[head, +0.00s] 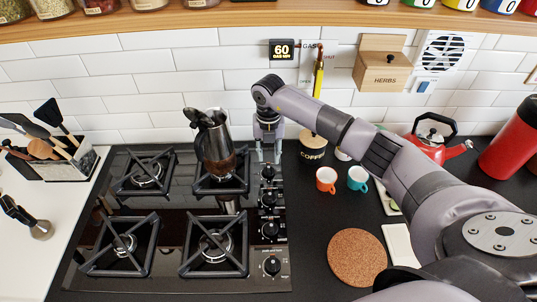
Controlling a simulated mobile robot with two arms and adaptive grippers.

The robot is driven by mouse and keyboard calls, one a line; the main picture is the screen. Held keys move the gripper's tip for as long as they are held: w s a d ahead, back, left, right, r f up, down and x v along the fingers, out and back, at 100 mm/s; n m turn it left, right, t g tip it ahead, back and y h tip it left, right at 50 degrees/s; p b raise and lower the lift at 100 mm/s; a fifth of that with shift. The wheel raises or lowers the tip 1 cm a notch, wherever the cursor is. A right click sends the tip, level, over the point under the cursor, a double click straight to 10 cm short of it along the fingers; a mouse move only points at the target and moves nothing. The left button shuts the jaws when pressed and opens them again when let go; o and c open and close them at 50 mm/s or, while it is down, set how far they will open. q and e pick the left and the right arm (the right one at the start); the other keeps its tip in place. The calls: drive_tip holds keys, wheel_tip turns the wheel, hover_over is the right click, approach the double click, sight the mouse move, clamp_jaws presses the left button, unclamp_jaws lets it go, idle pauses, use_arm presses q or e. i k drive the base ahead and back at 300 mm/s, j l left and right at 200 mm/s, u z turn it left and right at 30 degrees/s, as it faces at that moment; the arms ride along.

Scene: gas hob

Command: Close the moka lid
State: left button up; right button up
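The moka pot (217,147) stands upright on the back right burner of the black gas hob (165,205). It has a metallic body, with dark parts at its top. Its lid (198,117) appears raised and tilted to the left at the top, though it is small and dark against the pot. My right gripper (268,155) points down just right of the pot, above the hob's back right edge. Its two fingers are apart with nothing visible between them, and it does not touch the pot. My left gripper is not in view.
Control knobs (270,230) line the hob's right side. A coffee canister (312,145), orange cup (326,180), teal cup (358,178) and red kettle (432,140) stand to the right. A cork mat (357,257) lies in front. A utensil holder (62,160) stands left.

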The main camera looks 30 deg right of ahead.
sight(200, 120)
drive_tip(key=k+j, duration=0.5)
drive_tip(key=k, duration=0.2)
drive_tip(key=k+j, duration=0.5)
drive_tip(key=k, duration=0.15)
